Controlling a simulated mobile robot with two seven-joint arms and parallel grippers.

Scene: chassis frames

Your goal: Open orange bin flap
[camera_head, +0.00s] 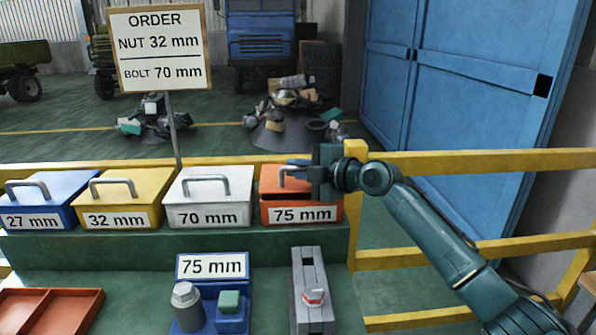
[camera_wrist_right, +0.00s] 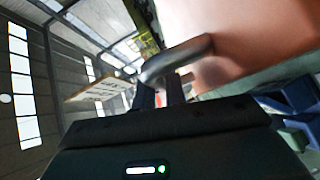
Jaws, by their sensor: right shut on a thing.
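The orange bin (camera_head: 270,214) labelled 75 mm stands at the right end of a row of bins in the head view. Its flap (camera_head: 271,186) has a grey metal handle, and my right gripper (camera_head: 300,170) is at it, partly covering the flap. In the right wrist view my right gripper (camera_wrist_right: 160,95) is shut on the curved grey handle (camera_wrist_right: 185,57), with the orange flap (camera_wrist_right: 250,35) beside it. My left gripper is not in view.
Blue (camera_head: 62,187), yellow (camera_head: 140,187) and white (camera_head: 222,185) bins stand left of the orange one. An order sign (camera_head: 160,47) rises behind. A yellow rail (camera_head: 480,162) runs right. A blue fixture (camera_head: 212,290), grey fixture (camera_head: 312,280) and orange tray (camera_head: 50,312) are in front.

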